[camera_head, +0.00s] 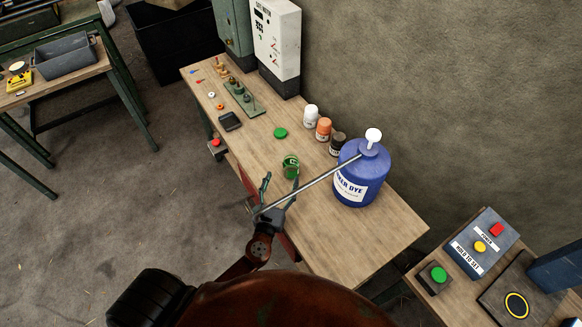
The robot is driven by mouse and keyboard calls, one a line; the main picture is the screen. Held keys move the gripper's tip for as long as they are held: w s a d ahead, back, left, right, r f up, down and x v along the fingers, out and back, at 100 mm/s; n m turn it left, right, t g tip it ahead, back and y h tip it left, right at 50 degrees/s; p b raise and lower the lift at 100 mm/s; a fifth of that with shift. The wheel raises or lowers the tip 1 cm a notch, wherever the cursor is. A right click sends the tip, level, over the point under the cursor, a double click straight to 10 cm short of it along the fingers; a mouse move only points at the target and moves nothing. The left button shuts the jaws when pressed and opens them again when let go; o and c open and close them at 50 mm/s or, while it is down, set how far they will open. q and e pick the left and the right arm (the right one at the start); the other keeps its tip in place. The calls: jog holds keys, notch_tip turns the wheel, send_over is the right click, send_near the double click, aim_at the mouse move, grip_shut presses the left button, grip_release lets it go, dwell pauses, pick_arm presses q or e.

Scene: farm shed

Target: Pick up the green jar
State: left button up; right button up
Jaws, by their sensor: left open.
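The green jar (290,164) stands on the wooden workbench, with its mouth facing up and a light label mark on it. A flat green disc, like a lid (280,132), lies on the bench just beyond it. My left gripper (280,180) is open, its two fingers pointing toward the jar from the near side. The right fingertip overlaps the jar's lower edge in the picture; I cannot tell whether they touch. The jar does not sit fully between the fingers. My right gripper is out of view.
A blue dye jug (362,180) with a white pump top stands right of the jar. White, orange and dark jars (323,129) stand behind. Clear bench (345,240) lies at the near right.

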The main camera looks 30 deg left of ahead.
aim_at(289, 171)
pick_arm(q)
jog(key=shift+w+d+m, duration=0.3)
jog(key=shift+w+m, duration=0.05)
jog(key=shift+m, duration=0.05)
jog(key=x, duration=0.6)
jog(key=shift+w+d+r, duration=0.15)
jog(key=shift+d+r, duration=0.05)
jog(key=shift+d, duration=0.15)
jog(key=shift+w+a, duration=0.1)
jog(key=shift+w, duration=0.4)
jog(key=shift+c, duration=0.5)
jog(key=c, duration=1.2)
jog(key=shift+r, duration=0.1)
